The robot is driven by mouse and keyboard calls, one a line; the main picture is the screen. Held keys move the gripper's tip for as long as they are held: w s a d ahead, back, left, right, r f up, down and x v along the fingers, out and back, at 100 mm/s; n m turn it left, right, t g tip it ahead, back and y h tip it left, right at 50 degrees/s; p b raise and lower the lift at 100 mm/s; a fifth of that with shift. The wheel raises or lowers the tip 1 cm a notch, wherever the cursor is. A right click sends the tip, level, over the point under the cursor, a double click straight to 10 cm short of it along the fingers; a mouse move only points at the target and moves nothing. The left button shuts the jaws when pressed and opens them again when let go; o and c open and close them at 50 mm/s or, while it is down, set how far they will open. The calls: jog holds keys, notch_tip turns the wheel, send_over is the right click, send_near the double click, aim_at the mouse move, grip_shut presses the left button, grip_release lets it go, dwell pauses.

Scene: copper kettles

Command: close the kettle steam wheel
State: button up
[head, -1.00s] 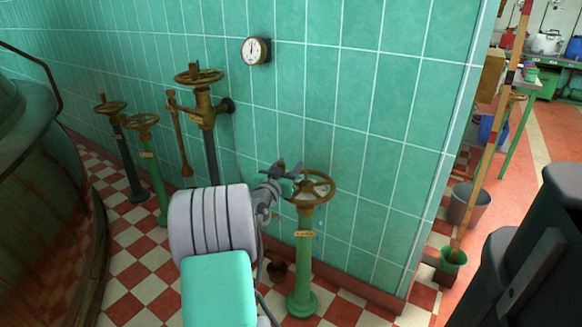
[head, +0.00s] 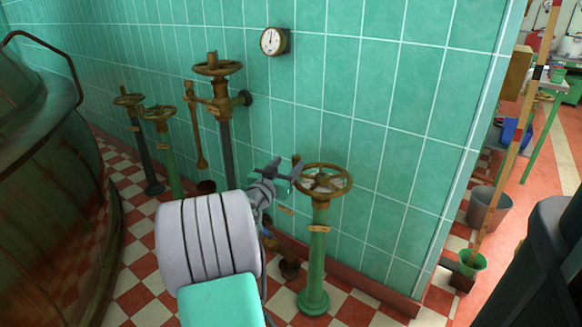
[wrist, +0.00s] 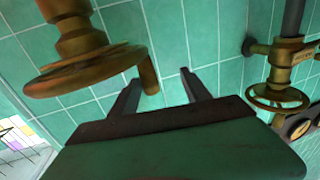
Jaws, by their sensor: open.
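The nearest valve wheel (head: 323,181) is a brass spoked handwheel on a green post (head: 314,262) by the tiled wall. In the wrist view this wheel (wrist: 80,72) fills the upper left, seen from close by. A short upright handle peg (wrist: 148,75) stands on its rim. My gripper (head: 286,178) is open at the wheel's left side. In the wrist view, my two fingers (wrist: 161,78) are spread, and the peg appears between them, nearer the left finger. I cannot tell whether they touch it. No label naming the steam wheel is readable.
A taller wall valve (head: 217,69) and two smaller wheels (head: 128,100) (head: 159,113) stand further left. A round gauge (head: 273,41) hangs on the wall. The large copper kettle (head: 50,200) is at the left. Buckets (head: 489,209) stand beyond the wall's right corner.

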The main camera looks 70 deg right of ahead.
jog(key=shift+w+f+b, duration=0.1)
jog(key=shift+w+b, duration=0.15)
jog(key=shift+b, duration=0.1)
jog(key=shift+a, duration=0.1)
jog(key=a+p, duration=0.1)
jog(key=a, duration=0.6)
jog(key=shift+a+p, duration=0.3)
jog(key=shift+p, duration=0.1)
jog(key=shift+s, duration=0.1)
